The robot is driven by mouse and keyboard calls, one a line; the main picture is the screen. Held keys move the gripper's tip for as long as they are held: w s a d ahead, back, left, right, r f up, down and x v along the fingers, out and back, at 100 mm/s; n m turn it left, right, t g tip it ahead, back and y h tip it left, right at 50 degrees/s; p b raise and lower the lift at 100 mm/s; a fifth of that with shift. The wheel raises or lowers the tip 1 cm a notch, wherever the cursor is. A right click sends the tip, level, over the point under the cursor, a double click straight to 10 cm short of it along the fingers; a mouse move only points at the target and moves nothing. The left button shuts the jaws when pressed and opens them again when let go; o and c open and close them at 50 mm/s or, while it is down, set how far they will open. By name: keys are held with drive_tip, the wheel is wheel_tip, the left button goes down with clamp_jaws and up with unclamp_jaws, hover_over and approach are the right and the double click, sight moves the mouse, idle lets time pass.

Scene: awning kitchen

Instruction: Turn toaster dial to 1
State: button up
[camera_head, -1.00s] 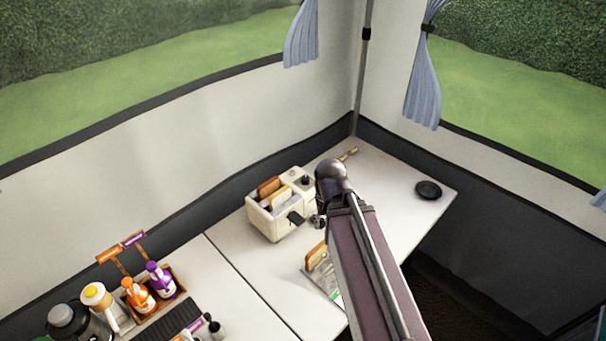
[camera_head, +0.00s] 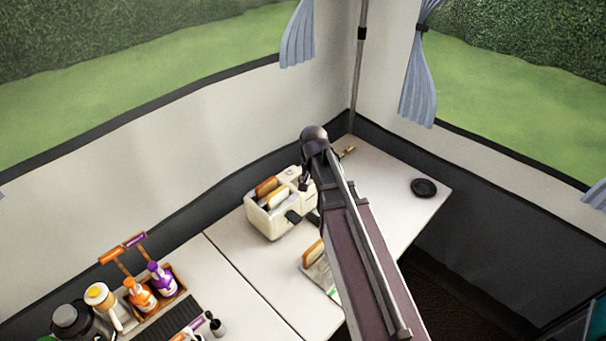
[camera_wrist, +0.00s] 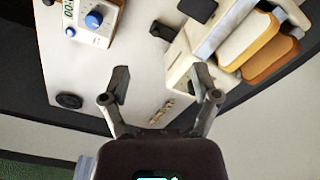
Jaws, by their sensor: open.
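The cream toaster (camera_head: 266,226) stands on the white table with bread slices (camera_head: 268,187) in its slots. In the wrist view the toaster (camera_wrist: 180,62) is at the upper right, its bread at the right edge. My gripper (camera_wrist: 162,86) is open, with nothing between its fingers. Its right finger overlaps the toaster's near end; the left finger is over bare table. In the head view my arm's end is above the toaster's right end and covers part of it. I cannot make out the toaster's dial or its setting in either current view.
A device with a blue dial and green display (camera_wrist: 94,20) lies at the upper left of the wrist view. A black disc (camera_head: 424,187) lies on the right table (camera_head: 385,215). Bottles (camera_head: 162,279) stand in a tray at lower left. Tent walls rise behind.

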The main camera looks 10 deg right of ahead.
drive_tip(key=w+r+m+p, duration=0.3)
drive_tip(key=w+m, duration=0.4)
drive_tip(key=w, duration=0.8)
drive_tip(key=shift+r, duration=0.3)
drive_tip(key=shift+f, duration=0.15)
wheel_tip(320, 180, down, 14)
drive_tip(key=b, duration=1.4)
drive_tip(key=shift+r, duration=0.25)
clamp_jaws()
